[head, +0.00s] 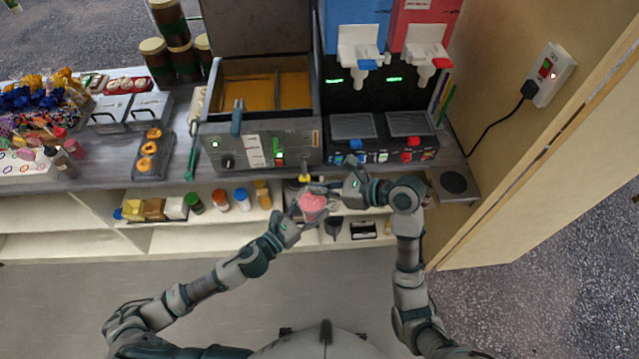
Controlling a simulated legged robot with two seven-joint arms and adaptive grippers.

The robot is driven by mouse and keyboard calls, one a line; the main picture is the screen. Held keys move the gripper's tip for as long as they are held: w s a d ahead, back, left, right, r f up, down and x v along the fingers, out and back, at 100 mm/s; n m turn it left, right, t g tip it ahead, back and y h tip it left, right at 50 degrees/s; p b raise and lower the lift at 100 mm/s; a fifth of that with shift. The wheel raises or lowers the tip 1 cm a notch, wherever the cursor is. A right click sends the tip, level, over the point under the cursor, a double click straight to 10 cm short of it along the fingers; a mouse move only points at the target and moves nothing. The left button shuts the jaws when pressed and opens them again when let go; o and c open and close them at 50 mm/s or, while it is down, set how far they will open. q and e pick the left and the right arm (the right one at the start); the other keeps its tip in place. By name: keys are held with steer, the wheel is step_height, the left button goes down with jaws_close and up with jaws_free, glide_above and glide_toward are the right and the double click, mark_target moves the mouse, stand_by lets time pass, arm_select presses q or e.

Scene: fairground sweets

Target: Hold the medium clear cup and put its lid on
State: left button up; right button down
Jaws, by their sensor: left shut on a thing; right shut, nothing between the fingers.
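A clear cup with pink contents (312,204) is in the middle of the head view, in front of the counter's edge. My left gripper (298,214) is shut on the cup from its left side and holds it in the air. My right gripper (330,188) is shut and empty, with its fingers close to the cup's upper right rim. I cannot tell whether the fingers touch the cup. A separate lid cannot be made out, and the cup is too small to tell whether a lid lies on its top.
A fryer (262,140) and a slush machine with blue and red tanks (385,80) stand on the counter behind. A tray of doughnuts (148,155) lies at the left. A wooden panel (530,150) bounds the right.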

steer(key=shift+f, duration=0.25)
steer(key=shift+r, duration=2.25)
